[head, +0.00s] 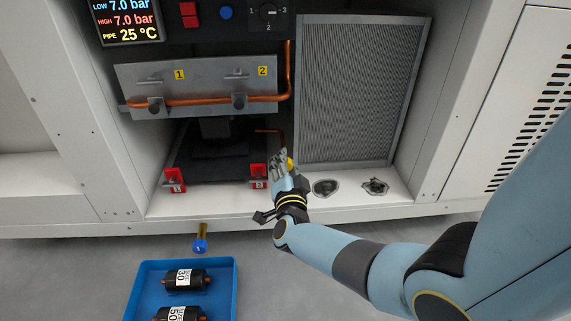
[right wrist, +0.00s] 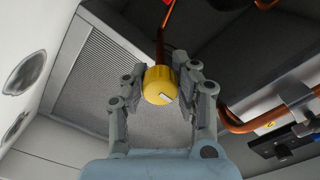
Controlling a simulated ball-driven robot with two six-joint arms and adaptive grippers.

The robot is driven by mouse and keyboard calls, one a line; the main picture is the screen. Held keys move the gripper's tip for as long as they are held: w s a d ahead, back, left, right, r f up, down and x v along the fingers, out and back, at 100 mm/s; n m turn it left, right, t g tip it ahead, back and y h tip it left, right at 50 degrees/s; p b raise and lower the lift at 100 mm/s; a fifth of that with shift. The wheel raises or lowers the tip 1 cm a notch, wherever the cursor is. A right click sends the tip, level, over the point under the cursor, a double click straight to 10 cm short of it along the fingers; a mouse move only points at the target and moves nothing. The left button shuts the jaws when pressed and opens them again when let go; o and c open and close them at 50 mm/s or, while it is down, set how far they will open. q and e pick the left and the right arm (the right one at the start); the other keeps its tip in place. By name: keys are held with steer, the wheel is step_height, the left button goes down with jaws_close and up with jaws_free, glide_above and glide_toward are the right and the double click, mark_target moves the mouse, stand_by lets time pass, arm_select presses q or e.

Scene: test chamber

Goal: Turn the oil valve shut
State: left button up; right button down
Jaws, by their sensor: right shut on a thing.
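The oil valve is a yellow knob with a white mark (right wrist: 159,86), at the end of a copper pipe. In the right wrist view it sits between the two fingers of my right gripper (right wrist: 160,88), which is shut on it. In the head view only a sliver of the yellow knob (head: 290,163) shows past my right gripper (head: 281,168), inside the cabinet at the right of the black base. The gripper hides most of the knob there. My left gripper is not in view.
A grey mesh panel (head: 355,90) stands to the right of the valve. A metal plate with copper pipe, labelled 1 and 2 (head: 200,85), hangs above. Red tabs (head: 175,180) sit at the cabinet floor. A blue tray (head: 228,300) with black cylinders lies in front, near a blue-ended brass piece (head: 200,243).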

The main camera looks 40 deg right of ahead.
steer(key=shift+f, duration=0.1)
steer(key=c, duration=1)
jaws_free()
steer(key=v, duration=1.2)
steer(key=shift+s, duration=0.1)
